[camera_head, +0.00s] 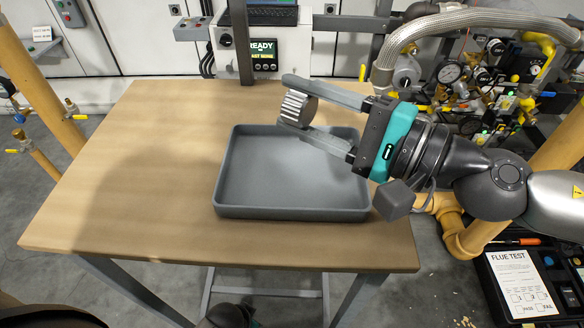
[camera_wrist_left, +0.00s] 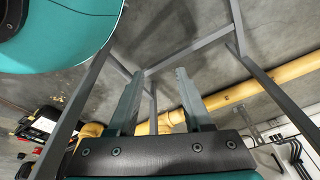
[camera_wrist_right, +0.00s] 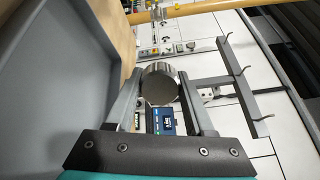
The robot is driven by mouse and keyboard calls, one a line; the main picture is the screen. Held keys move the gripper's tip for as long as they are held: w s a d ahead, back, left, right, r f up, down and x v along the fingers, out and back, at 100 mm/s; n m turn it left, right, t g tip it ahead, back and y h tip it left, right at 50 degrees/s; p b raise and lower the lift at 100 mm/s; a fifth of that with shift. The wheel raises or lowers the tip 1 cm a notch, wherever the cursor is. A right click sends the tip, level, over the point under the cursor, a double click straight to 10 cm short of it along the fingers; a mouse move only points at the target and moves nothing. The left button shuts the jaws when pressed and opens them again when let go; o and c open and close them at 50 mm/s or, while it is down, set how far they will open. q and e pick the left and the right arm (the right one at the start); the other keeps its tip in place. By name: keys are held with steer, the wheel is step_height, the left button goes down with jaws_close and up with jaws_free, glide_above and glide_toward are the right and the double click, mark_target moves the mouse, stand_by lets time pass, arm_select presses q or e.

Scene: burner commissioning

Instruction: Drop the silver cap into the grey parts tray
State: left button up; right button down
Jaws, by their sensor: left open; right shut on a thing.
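The silver cap (camera_head: 297,108) is a short ribbed cylinder held between the fingers of my right gripper (camera_head: 305,108). It also shows in the right wrist view (camera_wrist_right: 159,84), with a finger on each side of it. The grey parts tray (camera_head: 290,212) lies on the wooden table, and its inside looks empty. The cap is above the tray's back edge in the head view. In the right wrist view the tray wall (camera_wrist_right: 60,70) is at the left. My left gripper (camera_wrist_left: 155,75) is open and empty in the left wrist view, with table legs and floor beyond it.
The wooden table (camera_head: 130,150) is bare left of the tray. A display reading READY (camera_head: 263,56) stands behind the table. Pipes and gauges (camera_head: 450,72) fill the back right. An open case with a FLUE TEST sheet (camera_head: 520,283) is at the lower right.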

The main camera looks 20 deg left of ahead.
arm_select(q)
steer(key=shift+w+d+r+b, duration=0.2)
steer(key=shift+w+r+b, duration=0.05)
steer(key=shift+r, duration=0.3)
steer(key=shift+w+d+r+b, duration=0.2)
steer(key=shift+r, duration=0.3)
steer(key=shift+w+d+r+b, duration=0.2)
steer(key=shift+w+r+b, duration=0.05)
steer(key=shift+r, duration=0.3)
arm_select(e)
steer(key=shift+f, duration=0.75)
steer(key=shift+c, duration=1)
jaws_free()
